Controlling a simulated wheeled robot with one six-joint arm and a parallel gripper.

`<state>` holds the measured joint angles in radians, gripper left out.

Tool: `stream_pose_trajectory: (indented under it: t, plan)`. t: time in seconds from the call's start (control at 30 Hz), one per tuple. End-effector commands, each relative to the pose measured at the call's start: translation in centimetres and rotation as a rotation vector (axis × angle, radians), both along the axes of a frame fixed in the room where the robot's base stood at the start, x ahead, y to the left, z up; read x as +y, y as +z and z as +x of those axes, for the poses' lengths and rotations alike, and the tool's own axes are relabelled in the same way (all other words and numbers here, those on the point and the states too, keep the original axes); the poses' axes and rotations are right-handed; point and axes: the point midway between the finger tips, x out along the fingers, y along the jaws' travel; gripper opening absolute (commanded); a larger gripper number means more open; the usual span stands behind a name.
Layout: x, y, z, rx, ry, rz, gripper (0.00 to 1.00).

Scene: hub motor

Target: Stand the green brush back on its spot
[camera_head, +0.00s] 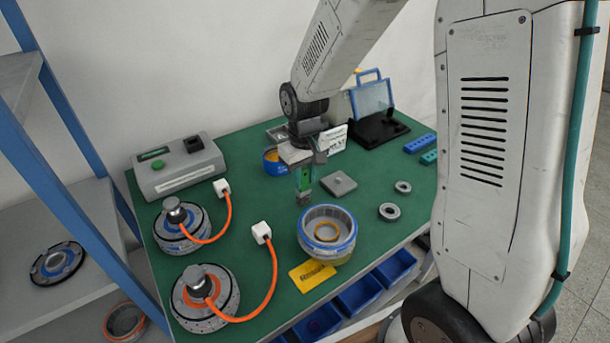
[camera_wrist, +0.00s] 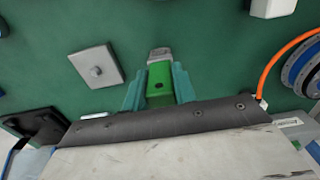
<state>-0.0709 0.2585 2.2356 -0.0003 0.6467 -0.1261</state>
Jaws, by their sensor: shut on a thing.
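My gripper (camera_head: 303,182) is shut on the green brush (camera_wrist: 160,76), which is held between its two teal fingers in the wrist view. The brush hangs roughly upright with its grey end (camera_head: 303,198) downward, over the green table top. I cannot tell whether that end touches the table. A grey square plate with a small raised knob (camera_head: 338,184) lies just right of the brush; in the wrist view the plate (camera_wrist: 96,66) is to the left of it. No marked spot for the brush is clearly identifiable.
A ring-shaped hub part (camera_head: 327,232) stands in front of the gripper, with a yellow card (camera_head: 312,275) beside it. Two motors with orange cables (camera_head: 181,225) are at the left. Two small grey rings (camera_head: 390,211) lie right.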

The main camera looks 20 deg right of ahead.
Motion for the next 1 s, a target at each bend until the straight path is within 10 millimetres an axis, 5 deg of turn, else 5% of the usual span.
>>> stream_pose_trajectory:
  t: [0.23, 0.27, 0.33, 0.7, 1.0]
  plan:
    - [0.0, -0.3, 0.0, 0.001, -0.001, 0.000, 0.09]
    - [-0.1, -0.3, 0.0, 0.000, -0.001, 0.000, 0.33]
    - [-0.1, -0.3, 0.0, 0.000, -0.001, 0.000, 0.49]
    - [-0.1, 0.4, 0.1, -0.002, -0.001, 0.000, 0.49]
    - [0.0, 6.1, 0.1, -0.006, -0.001, 0.000, 0.49]
